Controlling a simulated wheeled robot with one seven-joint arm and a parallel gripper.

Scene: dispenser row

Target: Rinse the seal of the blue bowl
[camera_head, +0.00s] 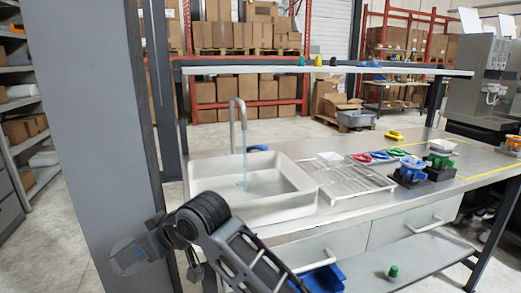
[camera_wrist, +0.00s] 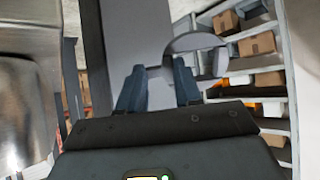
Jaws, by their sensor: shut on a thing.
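My gripper (camera_wrist: 159,72) is shut on a grey piece with a rounded, arched part (camera_wrist: 194,42). In the head view a grey, disc-like shape (camera_head: 127,258) shows at my gripper's end, left of the sink and apart from it. I cannot tell whether it is a seal. The white sink (camera_head: 290,213) has a grey tap (camera_head: 238,112) with a pale blue stream (camera_head: 245,165) falling into it. A blue bowl-like part (camera_head: 410,164) sits on a dark stand at the right of the counter. Red, blue and green rings (camera_head: 362,158) lie in a row left of it.
A ribbed drainer (camera_head: 345,182) lies right of the sink. A green part (camera_head: 440,161) stands beside the blue one. A yellow piece (camera_head: 394,135) lies at the counter's back. A grey post (camera_head: 95,130) stands left of the sink. A raised shelf (camera_head: 330,69) spans the back.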

